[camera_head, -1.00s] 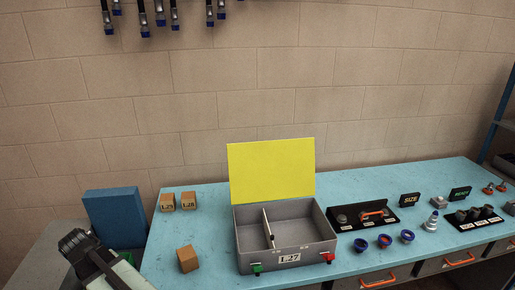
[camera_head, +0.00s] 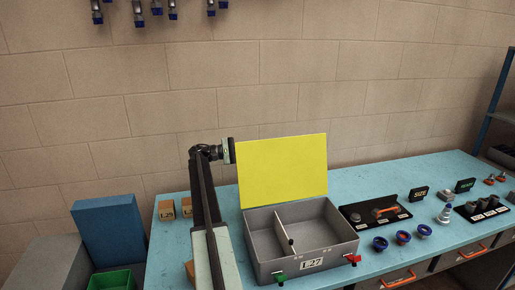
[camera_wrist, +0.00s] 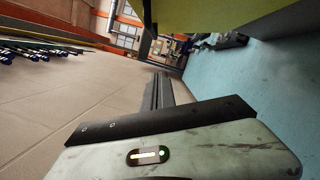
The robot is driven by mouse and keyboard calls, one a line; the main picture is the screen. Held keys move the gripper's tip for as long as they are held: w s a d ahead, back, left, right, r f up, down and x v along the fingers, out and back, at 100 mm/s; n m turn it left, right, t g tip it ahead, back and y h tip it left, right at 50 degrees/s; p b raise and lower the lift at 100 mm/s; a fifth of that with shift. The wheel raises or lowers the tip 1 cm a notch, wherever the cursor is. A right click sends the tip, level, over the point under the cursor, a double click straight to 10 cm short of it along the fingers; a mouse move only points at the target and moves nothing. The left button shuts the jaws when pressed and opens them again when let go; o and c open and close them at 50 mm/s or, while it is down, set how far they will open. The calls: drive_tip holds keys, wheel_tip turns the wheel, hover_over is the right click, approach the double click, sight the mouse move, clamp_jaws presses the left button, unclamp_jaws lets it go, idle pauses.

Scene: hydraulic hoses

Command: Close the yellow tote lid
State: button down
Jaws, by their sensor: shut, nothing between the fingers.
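The grey tote (camera_head: 305,240) stands on the blue bench with its yellow lid (camera_head: 283,168) raised upright at the back edge. The tote is open, has a divider inside and carries the label L27. My gripper (camera_head: 232,150) is at the upper left edge of the lid, close to it; I cannot tell whether it touches. In the wrist view, the shut fingers (camera_wrist: 160,88) reach forward, and the lid's yellow surface (camera_wrist: 205,15) runs along the top, above and to the right of them.
Small orange-brown boxes (camera_head: 166,209) stand left of the tote, partly behind my arm. A blue box (camera_head: 108,225) and a green bin (camera_head: 112,280) are at the left. Black trays (camera_head: 376,212) and blue-rimmed caps (camera_head: 380,244) lie right of the tote. The wall is behind.

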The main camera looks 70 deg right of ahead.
sight(274, 145)
drive_tip(key=shift+s+d+r+p, duration=0.1)
drive_tip(key=shift+s+r+p, duration=0.4)
drive_tip(key=shift+s, duration=1.05)
drive_tip(key=shift+s+d+r+p, duration=0.15)
drive_tip(key=shift+s+r+p, duration=0.3)
drive_tip(key=shift+s, duration=1.1)
drive_tip(key=shift+s+d+r+p, duration=0.1)
drive_tip(key=shift+s+r+p, duration=0.4)
drive_tip(key=shift+s, duration=1.05)
